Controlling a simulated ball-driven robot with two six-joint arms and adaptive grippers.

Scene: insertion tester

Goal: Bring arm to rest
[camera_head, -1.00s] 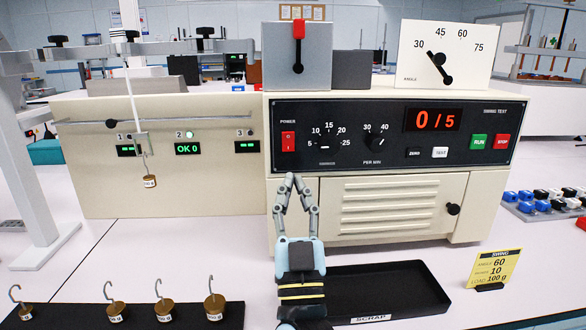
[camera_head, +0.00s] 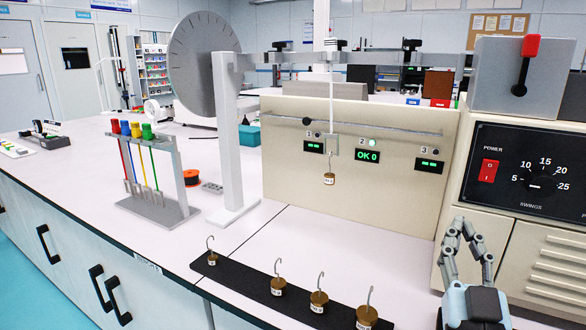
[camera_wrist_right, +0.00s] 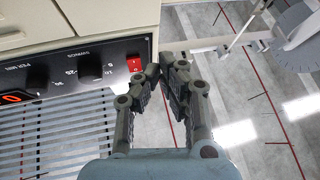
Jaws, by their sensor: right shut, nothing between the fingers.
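My right gripper (camera_head: 459,222) is at the lower right in the head view, in front of the cream tester's control panel (camera_head: 520,180). Its fingertips meet, with nothing between them. In the right wrist view the gripper (camera_wrist_right: 165,68) also shows its fingers together at the tips, with the panel's red power switch (camera_wrist_right: 134,64) beside them. My left gripper is not in either view.
A black strip (camera_head: 235,275) with several hooked brass weights lies on the bench at the front. One weight (camera_head: 329,179) hangs from a rod at station 1. A rack of coloured-handled tools (camera_head: 150,175) stands at the left.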

